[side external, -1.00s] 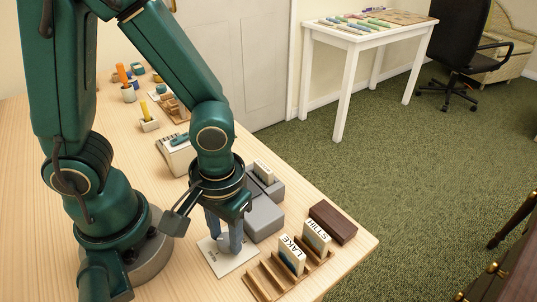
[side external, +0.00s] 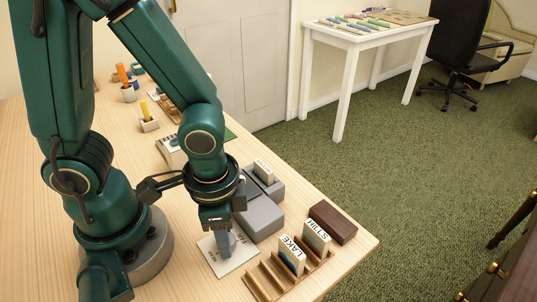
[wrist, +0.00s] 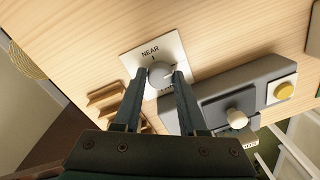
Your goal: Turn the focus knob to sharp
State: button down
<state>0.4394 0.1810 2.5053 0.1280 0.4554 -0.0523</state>
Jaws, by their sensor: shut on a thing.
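The focus knob (wrist: 160,72) is a small light-grey round knob on a white square plate (wrist: 131,61) marked NEAR in the wrist view. A short dark mark shows on the plate between that word and the knob. My gripper (wrist: 160,75) is shut on the knob, one finger on each side. In the side view the plate (side external: 207,245) lies flat on the table and my gripper (side external: 222,246) points down over it, hiding the knob. The grey projector (side external: 262,217) stands right beside the plate, with a labelled slide (side external: 263,170) upright at its back.
A wooden rack (side external: 262,284) in front holds slides marked LAKE (side external: 291,255) and HILLS (side external: 316,236). A dark brown block (side external: 333,222) lies near the table's right edge. A yellow button (wrist: 284,91) is on the projector. The table left of the plate is mostly clear.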

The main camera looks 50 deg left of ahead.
jog(key=shift+m, duration=0.5)
jog(key=shift+c, duration=2.3)
grip_release()
jog(key=shift+d+r, duration=0.1)
jog(key=shift+r, duration=2.45)
jog(key=w+a+r+n+t, duration=0.2)
jog(key=a+r+n+t, duration=0.3)
jog(key=r, duration=0.4)
jog(key=shift+a+n+h, duration=0.3)
jog(key=shift+a+n, duration=0.1)
jog(key=shift+n, duration=0.5)
